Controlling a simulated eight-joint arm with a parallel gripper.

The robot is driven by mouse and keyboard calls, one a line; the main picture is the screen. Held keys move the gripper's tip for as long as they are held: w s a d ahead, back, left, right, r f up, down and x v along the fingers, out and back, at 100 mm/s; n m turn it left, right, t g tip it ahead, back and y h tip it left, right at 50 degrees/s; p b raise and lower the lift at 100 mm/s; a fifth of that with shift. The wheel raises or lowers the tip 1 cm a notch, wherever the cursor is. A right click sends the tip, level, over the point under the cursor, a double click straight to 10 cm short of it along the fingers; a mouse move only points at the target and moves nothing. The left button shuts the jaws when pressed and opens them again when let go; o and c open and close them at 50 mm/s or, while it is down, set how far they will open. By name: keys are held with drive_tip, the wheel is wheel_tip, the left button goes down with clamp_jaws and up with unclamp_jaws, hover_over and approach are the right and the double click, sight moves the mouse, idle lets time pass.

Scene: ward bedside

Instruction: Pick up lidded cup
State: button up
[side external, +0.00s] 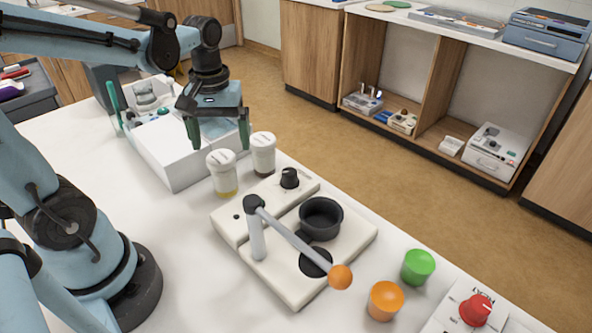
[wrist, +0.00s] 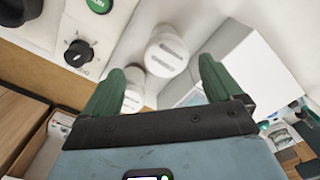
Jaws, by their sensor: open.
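Two white lidded cups stand upright beside each other on the white table. The left cup (side external: 222,174) has yellowish contents showing near its base; the right cup (side external: 263,155) looks darker at the bottom. My gripper (side external: 218,141) is open and empty, fingers pointing down. In the side view it appears above and behind the cups, near the white box. In the wrist view, my gripper (wrist: 161,68) has its green fingers spread, with one cup lid (wrist: 166,50) between the fingertips in the picture. The other cup (wrist: 135,88) shows nearer the left finger and is partly hidden.
A white box unit (side external: 180,160) stands just left of the cups. A cream device (side external: 335,250) with a black knob, a black cup holder and an orange-tipped lever sits to their front right. Orange (side external: 385,300) and green (side external: 418,267) cups stand beyond it.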

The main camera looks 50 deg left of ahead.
sight(224, 157)
wheel_tip(224, 157, down, 4)
drive_tip(key=shift+f, duration=0.1)
drive_tip(key=shift+s+a+f, duration=0.1)
drive_tip(key=shift+a+f, duration=0.1)
drive_tip(key=shift+f, duration=1.15)
drive_tip(key=shift+s+a+f, duration=0.1)
drive_tip(key=shift+a+f, duration=0.05)
drive_tip(key=shift+f, duration=1.2)
drive_tip(key=c, duration=1.3)
drive_tip(key=shift+o, duration=0.2)
drive_tip(key=shift+r, duration=0.15)
